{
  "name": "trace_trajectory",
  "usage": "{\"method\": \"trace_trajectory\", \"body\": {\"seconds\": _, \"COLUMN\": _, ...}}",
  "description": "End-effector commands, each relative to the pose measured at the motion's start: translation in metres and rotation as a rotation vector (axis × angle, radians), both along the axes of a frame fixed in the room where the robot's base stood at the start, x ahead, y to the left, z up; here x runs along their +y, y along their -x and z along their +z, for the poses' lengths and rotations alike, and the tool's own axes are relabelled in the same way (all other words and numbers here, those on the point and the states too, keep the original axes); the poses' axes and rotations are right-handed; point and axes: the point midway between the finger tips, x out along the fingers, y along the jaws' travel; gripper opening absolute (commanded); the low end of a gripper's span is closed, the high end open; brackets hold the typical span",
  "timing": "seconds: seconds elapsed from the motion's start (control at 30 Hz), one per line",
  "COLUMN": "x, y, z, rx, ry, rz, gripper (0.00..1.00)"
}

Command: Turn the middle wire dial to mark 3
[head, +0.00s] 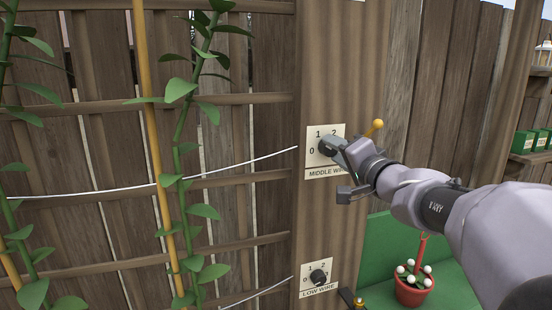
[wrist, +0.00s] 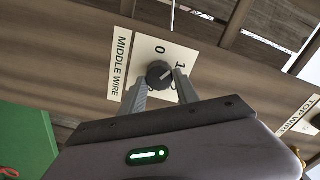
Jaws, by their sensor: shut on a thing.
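The middle wire dial (wrist: 158,74) is a dark round knob on a white plate (wrist: 146,57) marked 0 and 1, labelled MIDDLE WIRE. My gripper (wrist: 164,80) has one finger on either side of the knob and is shut on it. A pale line on the knob seems to point towards the 1 side. In the head view my gripper (head: 333,148) covers the knob and the right part of the plate (head: 312,133); 0, 1 and 2 show, and mark 3 is hidden. The middle wire (head: 240,166) runs left from the post and sags slightly.
The low wire dial (head: 318,277) is on the same post below. A TOP WIRE plate (wrist: 300,117) shows in the wrist view. A yellow-tipped lever (head: 374,127) is close to my gripper. Climbing plants (head: 180,150) stand left; a red flowerpot (head: 411,292) is lower right.

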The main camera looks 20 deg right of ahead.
Motion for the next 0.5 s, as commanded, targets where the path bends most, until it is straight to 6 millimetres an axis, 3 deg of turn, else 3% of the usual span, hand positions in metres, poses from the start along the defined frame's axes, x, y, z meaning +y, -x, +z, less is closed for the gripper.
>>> {"method": "trace_trajectory", "body": {"seconds": 0.5, "x": -0.0002, "y": 0.0001, "z": -0.0005, "rx": 0.013, "ry": -0.486, "rz": 0.002, "gripper": 0.00}}
